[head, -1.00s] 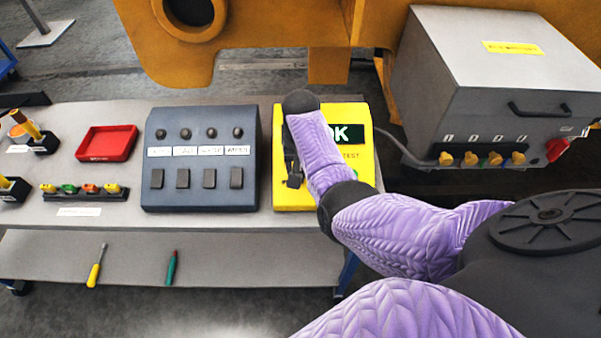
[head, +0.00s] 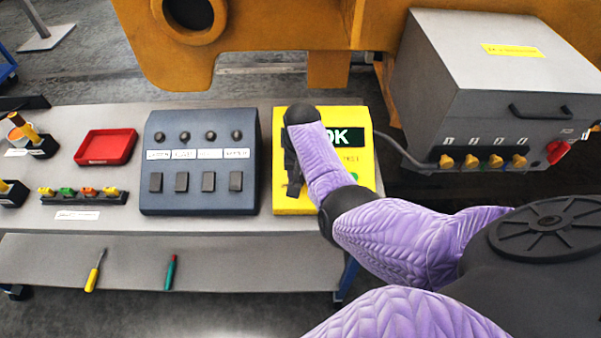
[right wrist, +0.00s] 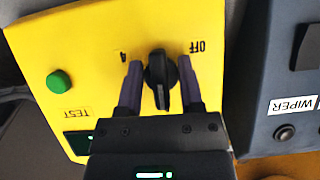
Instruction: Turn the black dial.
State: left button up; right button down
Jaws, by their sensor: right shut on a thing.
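The black dial (right wrist: 160,75) is on the face of the yellow test box (head: 356,188). In the right wrist view its raised grip runs up and down the picture, between an upside-down OFF label on the right and another small mark on the left. My right gripper (right wrist: 161,78) has one finger on each side of the dial and is shut on it. In the head view my right gripper (head: 295,182) is over the left part of the box, and my arm hides the dial and part of the lit display reading OK. My left gripper is not in view.
A dark blue panel (head: 198,143) with knobs and switches stands just left of the box. A red tray (head: 106,146) and coloured plugs (head: 77,191) lie further left on the grey bench. A grey cabinet (head: 480,80) stands at the right, joined by a cable.

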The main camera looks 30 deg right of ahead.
jog(key=shift+r+m+t+y+p, duration=0.2)
jog(key=shift+m+t+y+p, duration=0.25)
jog(key=shift+m+p, duration=0.7)
jog(key=shift+m+t+y+p, duration=0.5)
jog(key=shift+m+p, duration=0.4)
jog(key=shift+m, duration=0.35)
jog(key=m+t+p, duration=0.1)
jog(key=m, duration=0.1)
jog(key=shift+f+m+y+p, duration=0.1)
jog(key=shift+m+y+p, duration=0.15)
jog(key=shift+m+p, duration=0.15)
jog(key=shift+m+t+p, duration=0.6)
jog(key=shift+m+t, duration=0.25)
jog(key=shift+m, duration=0.45)
jog(key=shift+f, duration=0.1)
